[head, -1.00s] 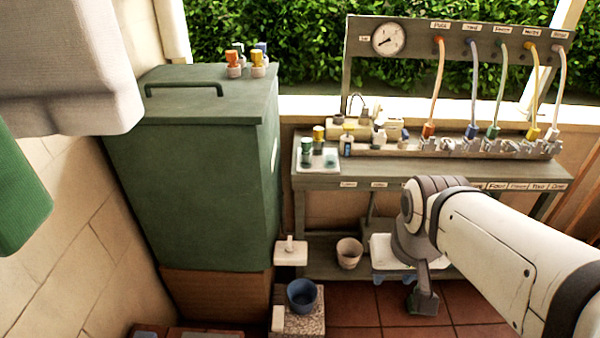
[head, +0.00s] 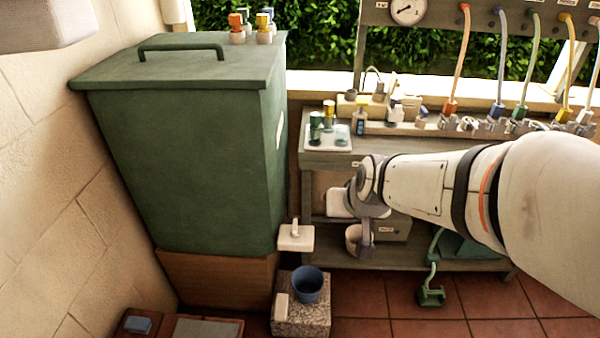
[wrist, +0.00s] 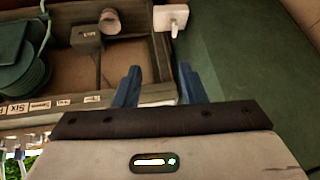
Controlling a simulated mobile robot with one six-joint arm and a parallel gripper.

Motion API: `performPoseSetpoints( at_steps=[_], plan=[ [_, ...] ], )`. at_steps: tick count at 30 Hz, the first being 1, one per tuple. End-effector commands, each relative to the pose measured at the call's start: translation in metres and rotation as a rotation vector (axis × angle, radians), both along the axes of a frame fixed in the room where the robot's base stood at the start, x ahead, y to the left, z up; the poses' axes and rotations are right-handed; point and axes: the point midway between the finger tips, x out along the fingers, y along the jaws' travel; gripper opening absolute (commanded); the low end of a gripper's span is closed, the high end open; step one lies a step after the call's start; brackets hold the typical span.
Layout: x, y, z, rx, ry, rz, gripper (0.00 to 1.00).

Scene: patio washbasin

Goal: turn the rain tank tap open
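The rain tank (head: 185,160) is a big dark green box with a handled lid, at the left in the head view. Low at its right front edge is a small white block with a short upright lever, apparently the tap (head: 296,238). It also shows at the top of the wrist view (wrist: 171,18), just beyond the fingertips' level. My gripper (wrist: 159,68) has two blue fingers standing apart, with nothing between them. In the head view my arm reaches in from the right; its fingers cannot be made out there. The gripper looks apart from the tap.
A blue pot (head: 307,284) stands on a speckled stone block (head: 301,316) below the tap. A grey workbench (head: 335,160) with jars and coloured hoses is at the right. A green hose end (head: 431,296) lies on the tiled floor. A stone wall (head: 50,170) borders the left.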

Motion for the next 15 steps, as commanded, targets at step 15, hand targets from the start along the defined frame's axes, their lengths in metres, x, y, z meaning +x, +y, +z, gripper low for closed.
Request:
performPoseSetpoints(
  at_steps=[15],
  plan=[
    [0.147, 0.109, -0.250, -0.027, -0.542, -0.129, 0.37]
  ],
)
